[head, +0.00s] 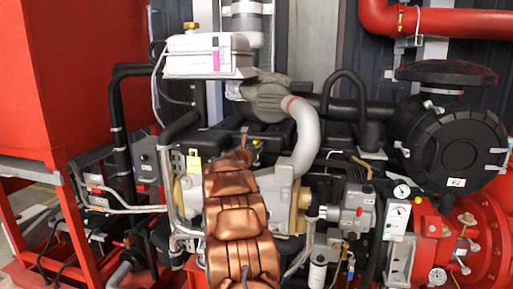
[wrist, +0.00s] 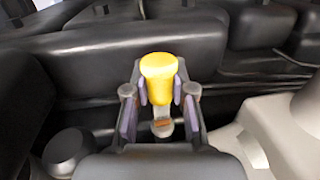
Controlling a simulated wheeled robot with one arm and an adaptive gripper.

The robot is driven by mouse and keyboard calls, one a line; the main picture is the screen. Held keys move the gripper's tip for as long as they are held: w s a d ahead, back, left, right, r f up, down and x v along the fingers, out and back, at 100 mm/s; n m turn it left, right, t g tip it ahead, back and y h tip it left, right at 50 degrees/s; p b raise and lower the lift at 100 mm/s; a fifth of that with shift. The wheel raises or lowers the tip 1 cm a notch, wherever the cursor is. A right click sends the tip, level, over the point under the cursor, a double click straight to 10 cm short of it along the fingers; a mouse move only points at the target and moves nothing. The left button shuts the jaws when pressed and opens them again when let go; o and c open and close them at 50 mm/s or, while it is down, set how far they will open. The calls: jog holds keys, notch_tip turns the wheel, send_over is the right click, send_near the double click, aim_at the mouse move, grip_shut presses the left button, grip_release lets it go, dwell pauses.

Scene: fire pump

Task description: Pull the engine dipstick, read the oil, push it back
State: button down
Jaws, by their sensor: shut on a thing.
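The yellow dipstick handle (wrist: 158,78) is in the middle of the wrist view, with its rounded top towards the camera. My gripper (wrist: 160,98) is shut on it, with purple-padded fingers on both sides. A short grey part with a brown-orange mark shows just below the handle. I cannot tell whether the dipstick is seated in its tube or partly drawn, and no oil mark is visible. In the head view my copper-coloured arm reaches up in front of the engine (head: 340,135), and the fingers and handle cannot be made out clearly.
Dark engine covers and pipes crowd around my gripper in the wrist view, with a pale casting (wrist: 285,130) at right. In the head view a grey elbow pipe (head: 308,140) stands close right of my arm. A black round housing (head: 452,145) is at right, and a red frame (head: 75,200) at left.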

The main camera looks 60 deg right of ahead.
notch_tip(320, 180, down, 4)
jog(key=b, duration=0.2)
jog(key=shift+b, duration=0.4)
jog(key=c, duration=0.9)
grip_release()
jog(key=shift+c, duration=0.2)
jog(key=s+a, duration=0.2)
jog(key=a, duration=0.9)
jog(key=shift+s+a, duration=0.2)
jog(key=shift+a, duration=0.2)
